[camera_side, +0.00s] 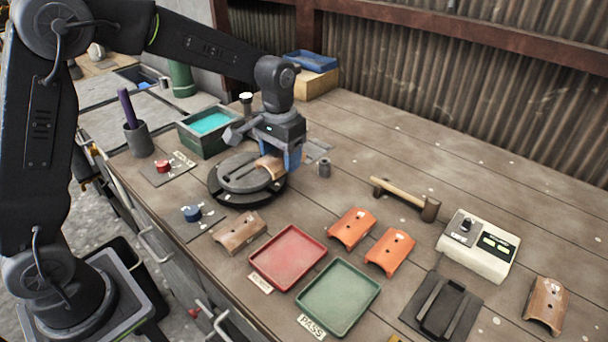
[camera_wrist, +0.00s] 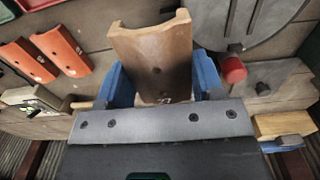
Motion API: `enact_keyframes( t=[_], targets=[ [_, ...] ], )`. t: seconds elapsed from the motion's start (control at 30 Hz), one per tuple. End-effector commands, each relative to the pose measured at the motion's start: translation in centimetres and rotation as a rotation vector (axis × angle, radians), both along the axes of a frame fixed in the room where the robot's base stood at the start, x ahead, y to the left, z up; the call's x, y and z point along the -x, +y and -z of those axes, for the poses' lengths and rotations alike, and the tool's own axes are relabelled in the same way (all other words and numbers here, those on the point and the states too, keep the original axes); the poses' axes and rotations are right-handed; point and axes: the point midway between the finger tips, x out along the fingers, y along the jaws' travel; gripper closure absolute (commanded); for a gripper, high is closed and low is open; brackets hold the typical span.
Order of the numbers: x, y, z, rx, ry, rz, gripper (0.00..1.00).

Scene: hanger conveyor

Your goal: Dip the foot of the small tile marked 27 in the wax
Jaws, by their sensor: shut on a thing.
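My gripper (camera_side: 281,160) has its blue fingers shut on a small brown curved tile (camera_side: 269,167) above the round dark turntable (camera_side: 238,178). In the wrist view my gripper (camera_wrist: 160,84) grips the tile (camera_wrist: 152,52) by both sides near its lower end, where a mark that looks like 27 shows. The tile's other end points away from the gripper. I cannot tell from the side view whether the tile touches the turntable. The wax looks to be the turquoise liquid (camera_side: 211,123) in the dark green tank (camera_side: 190,138), behind and left of the gripper.
A dark cup with a purple rod (camera_side: 138,138) stands left of the tank. Red tray (camera_side: 288,258), green PASS tray (camera_side: 338,297), orange tiles (camera_side: 351,228), a brown tile (camera_side: 240,233), a mallet (camera_side: 404,196) and a white instrument (camera_side: 478,246) lie in front and right. The back right table is clear.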

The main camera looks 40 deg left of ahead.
Motion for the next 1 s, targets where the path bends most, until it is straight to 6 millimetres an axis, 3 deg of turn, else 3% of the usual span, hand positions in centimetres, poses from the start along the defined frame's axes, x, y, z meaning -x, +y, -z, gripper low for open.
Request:
enact_keyframes(
  t=[0.2, 0.37, 0.47, 0.6, 0.8, 1.0],
  targets=[
    [0.3, 2.6, -1.4, 0.000, 0.000, -0.002, 0.64],
    [-1.1, 6.1, -2.0, 0.000, -0.001, -0.007, 0.64],
    [-2.5, 9.9, -2.4, 0.000, -0.001, -0.011, 0.64],
    [-3.9, 16.4, -3.0, 0.001, 0.000, -0.012, 0.64],
    [-4.1, 25.0, -3.8, 0.002, -0.001, -0.009, 0.64],
    [-3.4, 30.2, -4.2, 0.002, -0.001, -0.004, 0.64]
  ],
)
